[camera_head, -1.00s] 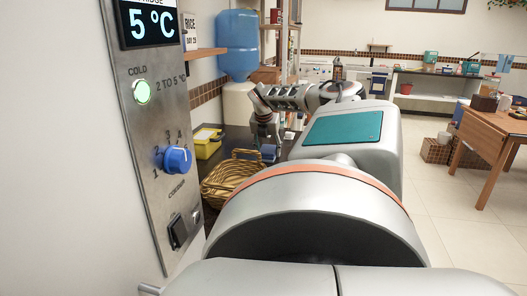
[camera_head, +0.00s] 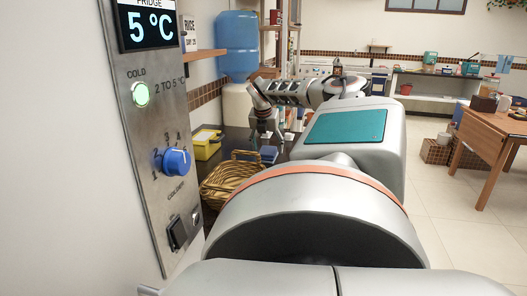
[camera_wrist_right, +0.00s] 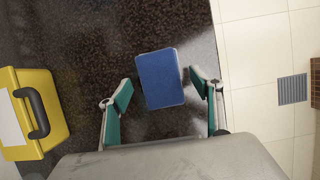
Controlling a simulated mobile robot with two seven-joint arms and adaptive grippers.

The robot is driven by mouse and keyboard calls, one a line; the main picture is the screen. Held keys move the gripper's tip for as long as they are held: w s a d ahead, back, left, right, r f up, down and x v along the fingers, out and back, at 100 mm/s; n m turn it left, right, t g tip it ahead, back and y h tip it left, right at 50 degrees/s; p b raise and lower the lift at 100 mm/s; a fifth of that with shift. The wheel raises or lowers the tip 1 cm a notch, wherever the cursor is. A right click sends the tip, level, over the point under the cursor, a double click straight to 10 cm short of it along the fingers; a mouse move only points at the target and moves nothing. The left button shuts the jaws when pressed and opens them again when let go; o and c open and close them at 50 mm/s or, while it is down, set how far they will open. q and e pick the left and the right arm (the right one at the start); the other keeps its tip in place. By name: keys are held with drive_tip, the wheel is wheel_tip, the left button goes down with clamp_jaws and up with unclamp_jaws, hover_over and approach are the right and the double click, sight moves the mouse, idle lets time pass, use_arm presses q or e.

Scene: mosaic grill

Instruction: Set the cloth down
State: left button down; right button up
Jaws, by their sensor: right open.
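The cloth, a folded blue rectangle, lies flat on the dark speckled counter (camera_wrist_right: 80,50) in the right wrist view (camera_wrist_right: 160,78). In the head view the cloth (camera_head: 268,154) is a small blue patch behind the wicker basket. My right gripper (camera_wrist_right: 161,86) is open, with its teal-padded fingers on either side of the cloth and apart from it. In the head view my right gripper (camera_head: 266,132) points down just above the cloth. My left gripper is not in view.
A wicker basket (camera_head: 222,178) stands at the near side of the counter. A yellow box with a dark handle (camera_wrist_right: 40,112) is to the left. The counter edge drops to the tiled floor (camera_wrist_right: 255,60) on the right. The fridge panel (camera_head: 150,120) stands close at left.

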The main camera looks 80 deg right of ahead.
drive_tip(key=v, duration=0.9)
drive_tip(key=shift+a+r, duration=0.2)
drive_tip(key=shift+r, duration=0.05)
